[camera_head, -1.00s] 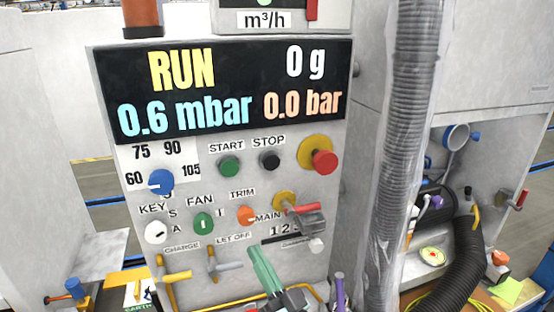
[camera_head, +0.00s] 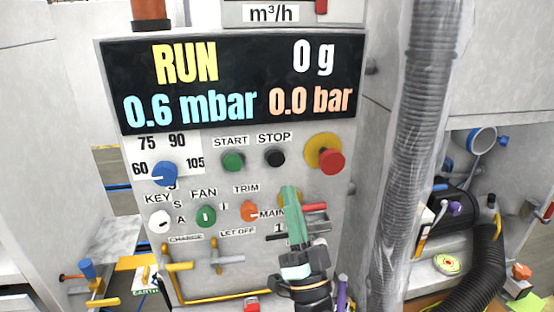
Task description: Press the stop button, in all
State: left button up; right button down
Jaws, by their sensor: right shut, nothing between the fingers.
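The black stop button (camera_head: 274,158) sits on the grey control panel (camera_head: 330,230) under the STOP label, right of the green start button (camera_head: 233,161). The display (camera_head: 235,82) reads RUN, 0 g, 0.6 mbar and 0.0 bar. My right gripper (camera_head: 291,192) is shut and empty, its green fingers pointing up the panel. In the picture its tips are below and slightly right of the stop button, apart from it. The gripper covers part of the main switch. My left gripper is not in view.
A red emergency button (camera_head: 331,162) on a yellow plate is right of the stop button. The orange trim knob (camera_head: 249,211), green fan knob (camera_head: 206,215) and blue dial (camera_head: 165,173) are lower left. A ribbed hose (camera_head: 425,120) hangs at right.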

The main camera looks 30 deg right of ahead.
jog(key=b, duration=0.2)
send_near(274, 153)
notch_tip(274, 153, up, 4)
jog(key=w, duration=0.1)
jog(key=shift+w+d+r, duration=0.15)
jog(key=shift+w+d, duration=0.1)
jog(key=shift+w, duration=0.6)
jog(key=shift+w+b, duration=0.1)
jog(key=shift+b, duration=0.2)
dwell(1.1)
jog(key=shift+w+d, duration=0.1)
jog(key=shift+w, duration=0.2)
jog(key=shift+w+d, duration=0.1)
jog(key=shift+w, duration=0.35)
dwell(0.6)
jog(key=shift+s, duration=0.15)
jog(key=shift+s+a, duration=0.25)
jog(key=shift+s, duration=0.45)
